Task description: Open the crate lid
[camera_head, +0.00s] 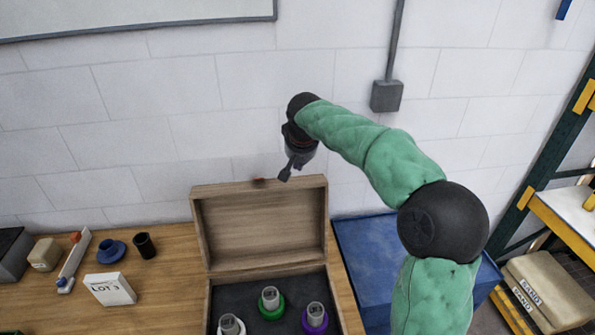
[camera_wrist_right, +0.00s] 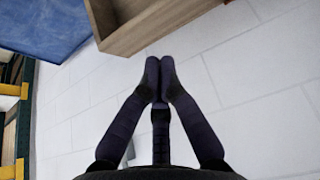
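The wooden crate (camera_head: 208,290) stands on the table, its lid (camera_head: 258,228) raised upright at the back against the wall side. Inside the dark-lined crate are a white-based piece (camera_head: 231,325), a green-based piece (camera_head: 271,302) and a purple-based piece (camera_head: 315,318). My right gripper (camera_head: 285,174) is just above the lid's top edge. In the right wrist view its fingertips (camera_wrist_right: 160,68) meet with nothing between them, beside a wooden edge of the lid (camera_wrist_right: 150,33). Whether they touch the lid is unclear. My left gripper is out of view.
On the table left of the crate are a white "LOT 3" box (camera_head: 110,289), a blue part (camera_head: 111,251) and a black cup (camera_head: 145,245). A blue box (camera_head: 372,262) stands right of the crate. The white wall (camera_head: 160,120) is close behind.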

